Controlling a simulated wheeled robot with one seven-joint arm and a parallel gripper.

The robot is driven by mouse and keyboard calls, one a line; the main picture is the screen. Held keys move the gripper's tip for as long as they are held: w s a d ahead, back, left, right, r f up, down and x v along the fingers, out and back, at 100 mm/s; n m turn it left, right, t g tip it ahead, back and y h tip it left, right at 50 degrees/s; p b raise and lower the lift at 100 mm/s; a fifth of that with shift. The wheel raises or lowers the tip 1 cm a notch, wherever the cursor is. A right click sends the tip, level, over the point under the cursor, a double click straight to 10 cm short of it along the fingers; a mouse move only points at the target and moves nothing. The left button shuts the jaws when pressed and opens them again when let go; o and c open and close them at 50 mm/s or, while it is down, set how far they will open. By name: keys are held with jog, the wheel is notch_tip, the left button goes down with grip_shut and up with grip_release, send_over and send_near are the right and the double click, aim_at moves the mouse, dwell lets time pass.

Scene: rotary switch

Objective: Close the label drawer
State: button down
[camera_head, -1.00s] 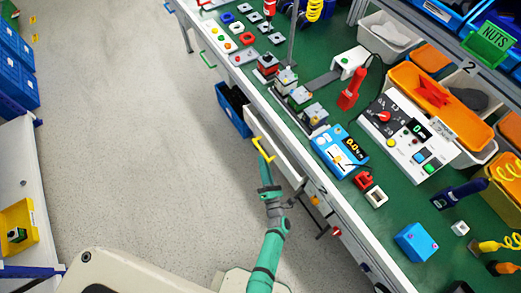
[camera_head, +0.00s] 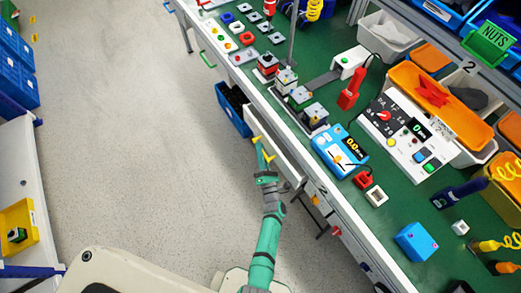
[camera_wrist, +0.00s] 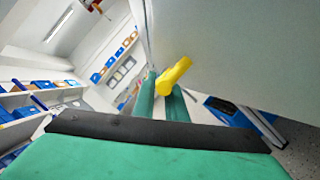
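The white drawer (camera_head: 276,150) sticks out from the front of the green-topped workbench, with a yellow handle (camera_head: 271,156) on its face. My gripper (camera_head: 261,153) is at this handle, outside the drawer, and its fingers overlap part of it in the head view. In the wrist view, the yellow handle (camera_wrist: 173,76) lies at the tips of my green fingers (camera_wrist: 163,98), in front of the right one. A gap shows between the fingers, so they are open. I cannot tell whether they touch the handle.
A blue bin (camera_head: 233,108) stands beside the drawer, under the bench edge. The bench top holds a blue meter (camera_head: 340,152), a white control box (camera_head: 405,130) and several fixtures. The grey floor (camera_head: 130,130) left of the bench is clear.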

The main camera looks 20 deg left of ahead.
aim_at(270, 144)
jog(key=shift+w+d+r, duration=0.1)
jog(key=shift+w+d, duration=0.65)
jog(key=shift+w, duration=0.2)
jog(key=shift+w+d, duration=0.75)
jog(key=shift+w, duration=0.2)
jog(key=c, duration=2.1)
grip_release()
jog(key=shift+w, duration=0.1)
jog(key=v, duration=1.1)
jog(key=shift+a, duration=0.1)
